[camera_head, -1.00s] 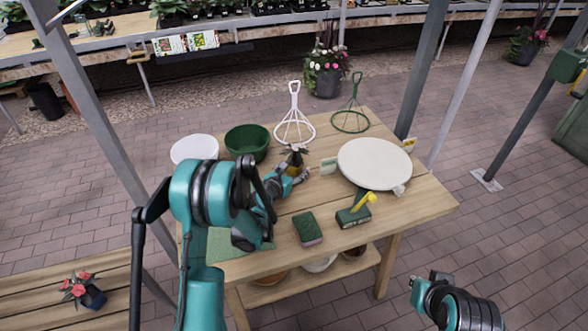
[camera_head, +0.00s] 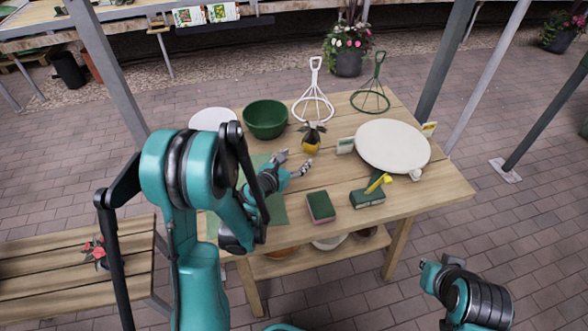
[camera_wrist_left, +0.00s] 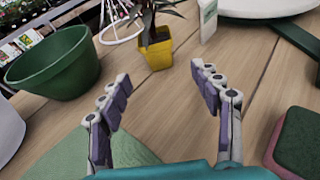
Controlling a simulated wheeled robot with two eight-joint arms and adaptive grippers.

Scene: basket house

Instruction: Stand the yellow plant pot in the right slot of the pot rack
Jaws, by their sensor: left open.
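In the left wrist view the spread fingers (camera_wrist_left: 161,78) point towards the pot, with bare wood between. I cannot tell which thing is the pot rack.
A green bowl (camera_head: 265,117) and white dish (camera_head: 212,118) stand left of the pot. White (camera_head: 313,103) and green (camera_head: 371,100) wire stands are behind.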

